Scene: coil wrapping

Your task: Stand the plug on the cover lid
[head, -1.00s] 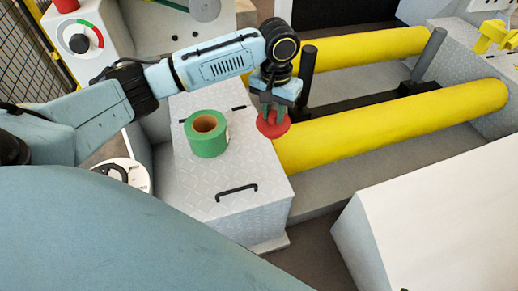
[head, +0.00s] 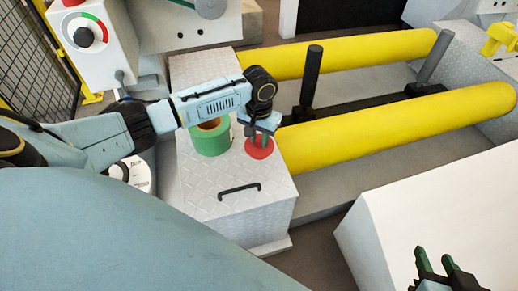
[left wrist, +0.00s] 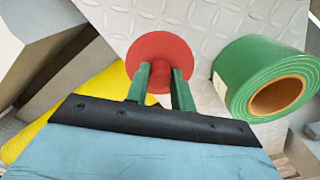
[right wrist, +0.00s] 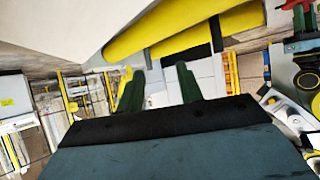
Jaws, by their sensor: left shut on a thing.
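The plug is a red disc (head: 259,148) with a narrower stem, at the right edge of the cover lid (head: 218,190), a grey diamond-plate top. My left gripper (head: 262,138) is shut on the plug's stem, its fingers above the disc. In the left wrist view the red plug (left wrist: 160,60) sits between the green fingertips (left wrist: 160,85), its disc facing the plate. I cannot tell whether the disc touches the lid. My right gripper (head: 436,262) is at the lower right, away from the lid; its fingers (right wrist: 158,85) are apart and empty.
A green tape roll (head: 212,142) stands on the lid just left of the plug and also shows in the left wrist view (left wrist: 262,80). A black handle (head: 239,189) is on the lid's front. Yellow rollers (head: 400,125) lie right of it. The lid's front is otherwise clear.

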